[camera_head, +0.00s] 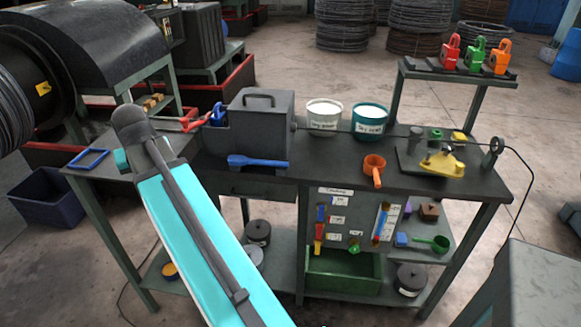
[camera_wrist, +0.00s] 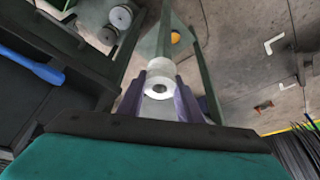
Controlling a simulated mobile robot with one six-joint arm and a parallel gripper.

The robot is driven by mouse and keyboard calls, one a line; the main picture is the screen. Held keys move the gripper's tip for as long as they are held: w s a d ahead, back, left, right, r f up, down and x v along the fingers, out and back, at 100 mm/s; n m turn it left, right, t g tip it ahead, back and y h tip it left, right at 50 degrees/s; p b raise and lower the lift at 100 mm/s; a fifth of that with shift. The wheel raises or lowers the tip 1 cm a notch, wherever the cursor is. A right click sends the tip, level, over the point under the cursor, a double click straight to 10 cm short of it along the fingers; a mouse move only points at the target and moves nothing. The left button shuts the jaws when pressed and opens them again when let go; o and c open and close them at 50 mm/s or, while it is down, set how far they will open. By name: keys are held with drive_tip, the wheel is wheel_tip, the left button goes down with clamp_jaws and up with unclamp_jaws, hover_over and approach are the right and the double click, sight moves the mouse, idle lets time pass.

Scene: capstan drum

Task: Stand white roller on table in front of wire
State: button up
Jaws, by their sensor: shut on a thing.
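The white roller (camera_wrist: 160,64) shows in the wrist view, with its round end and dark centre hole facing the camera. My gripper (camera_wrist: 159,86) is shut on it, one purple-grey finger on each side. The roller is held off to the left side of the table, with floor and a table leg behind it. In the head view my arm hides the roller and the fingers. The wire (camera_head: 345,131) runs thin and taut above the dark table (camera_head: 325,172), from the grey box to a small wheel (camera_head: 494,146) at the right.
On the table are a grey box (camera_head: 262,125), a blue tool (camera_head: 258,162), a white tub (camera_head: 323,118), a teal tub (camera_head: 370,122), an orange scoop (camera_head: 374,168) and a yellow clamp (camera_head: 443,165). The table's front middle between blue tool and orange scoop is clear.

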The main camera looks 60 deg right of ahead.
drive_tip(key=s+d+f+m+g+h+b, duration=0.1)
drive_tip(key=s+d+m, duration=0.4)
drive_tip(key=s+d, duration=0.7)
drive_tip(key=s+d+m+g+b, duration=0.1)
drive_tip(key=s+d+m, duration=0.2)
drive_tip(key=s+d, duration=0.3)
drive_tip(key=s+d+f+m+g, duration=0.1)
drive_tip(key=s+d+m, duration=0.3)
drive_tip(key=s, duration=1.3)
drive_tip(key=s+d+f+m+g+b, duration=0.1)
drive_tip(key=s+d+m, duration=0.3)
drive_tip(key=s+d, duration=0.5)
drive_tip(key=shift+s+d+g+h+b, duration=0.2)
drive_tip(key=shift+s+g+h+b, duration=0.15)
drive_tip(key=shift+s+g, duration=0.6)
drive_tip(key=shift+s+t, duration=0.15)
drive_tip(key=shift+t, duration=0.1)
drive_tip(key=w+d+p, duration=0.1)
drive_tip(key=w+d, duration=0.2)
drive_tip(key=w+d+f+p, duration=0.1)
drive_tip(key=w+d+p, duration=0.1)
drive_tip(key=w+d, duration=0.1)
drive_tip(key=w+d+p, duration=0.2)
drive_tip(key=w+d, duration=0.1)
drive_tip(key=d, duration=0.1)
drive_tip(key=shift+w+d+f, duration=0.15)
drive_tip(key=shift+w+d, duration=0.25)
